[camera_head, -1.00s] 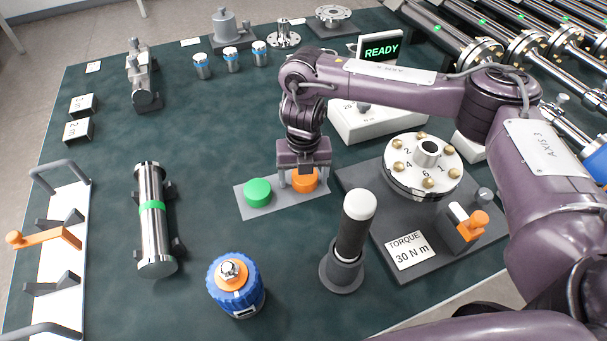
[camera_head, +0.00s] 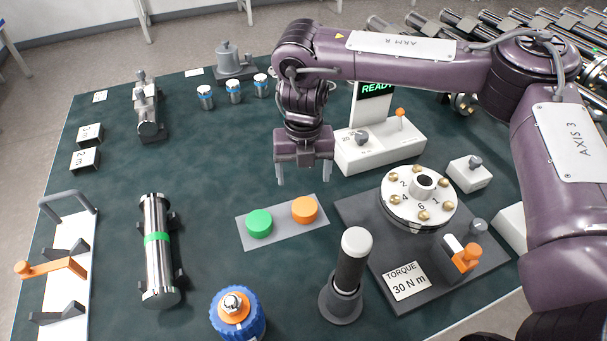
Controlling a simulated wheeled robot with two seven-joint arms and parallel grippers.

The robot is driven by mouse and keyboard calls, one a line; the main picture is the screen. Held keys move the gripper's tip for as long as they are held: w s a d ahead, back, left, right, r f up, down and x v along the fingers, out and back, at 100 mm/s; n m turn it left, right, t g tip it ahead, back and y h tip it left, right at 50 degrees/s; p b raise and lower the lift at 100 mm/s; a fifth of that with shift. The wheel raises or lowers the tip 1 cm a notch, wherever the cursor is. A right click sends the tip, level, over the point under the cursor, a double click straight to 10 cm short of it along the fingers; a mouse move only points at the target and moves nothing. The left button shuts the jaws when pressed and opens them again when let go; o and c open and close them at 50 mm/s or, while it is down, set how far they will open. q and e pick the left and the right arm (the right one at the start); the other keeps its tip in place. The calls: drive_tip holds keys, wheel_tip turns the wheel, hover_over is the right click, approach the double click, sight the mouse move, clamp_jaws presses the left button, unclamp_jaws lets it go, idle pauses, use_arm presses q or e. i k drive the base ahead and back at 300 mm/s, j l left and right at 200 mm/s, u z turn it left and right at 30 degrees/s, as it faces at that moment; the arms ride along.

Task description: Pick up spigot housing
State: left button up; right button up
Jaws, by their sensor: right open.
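No label marks the spigot housing. A grey domed body with a short upright stub (camera_head: 232,60) stands on a dark base at the back of the table and may be it; I cannot tell for sure. My right gripper (camera_head: 304,174) points down with its two fingers apart and nothing between them. It hangs above the table behind the button pad, right of and nearer than the grey domed body. My right arm crosses the back right of the table and hides things there. My left gripper is not in view.
The pad holds a green button (camera_head: 259,223) and an orange button (camera_head: 304,209). A numbered flange (camera_head: 418,198) and an upright black handle with a white top (camera_head: 351,262) stand at right. Several small blue-banded cylinders (camera_head: 234,91) stand near the domed body.

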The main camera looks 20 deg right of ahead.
sight(252, 328)
drive_tip(key=k+l, duration=0.4)
drive_tip(key=k, duration=0.2)
drive_tip(key=k+l, duration=0.45)
drive_tip(key=k, duration=0.15)
drive_tip(key=k+l, duration=0.4)
drive_tip(key=k, duration=0.2)
